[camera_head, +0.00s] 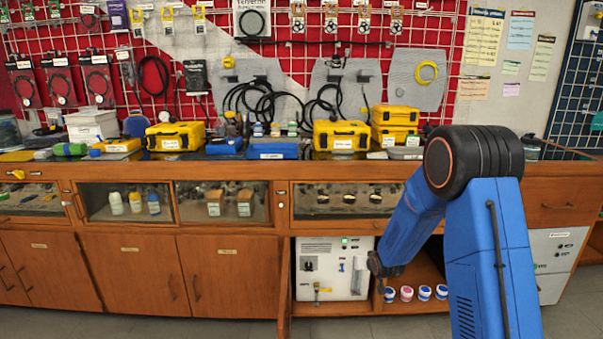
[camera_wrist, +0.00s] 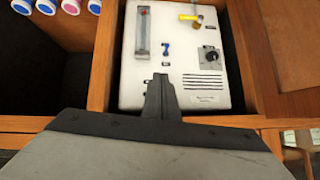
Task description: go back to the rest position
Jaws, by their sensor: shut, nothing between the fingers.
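My gripper (camera_head: 377,266) hangs low in front of the open cabinet bay, at the end of my blue arm. In the wrist view my gripper (camera_wrist: 161,92) is shut with nothing in it, and its dark tips overlap the lower part of the white regulator panel (camera_wrist: 205,62). I cannot tell how far the tips are from the panel. In the head view the white panel (camera_head: 335,250) stands in the bay left of my gripper. It shows a lit green lamp (camera_head: 345,241), a yellow valve handle (camera_head: 318,291) and a blue switch (camera_wrist: 166,48).
An open cabinet door (camera_head: 284,290) stands left of the panel. Several small jars (camera_head: 406,293) line the shelf to the right. The wooden counter (camera_head: 230,171) above carries yellow cases (camera_head: 175,136). Grey floor (camera_head: 140,328) is clear in front of the cabinets.

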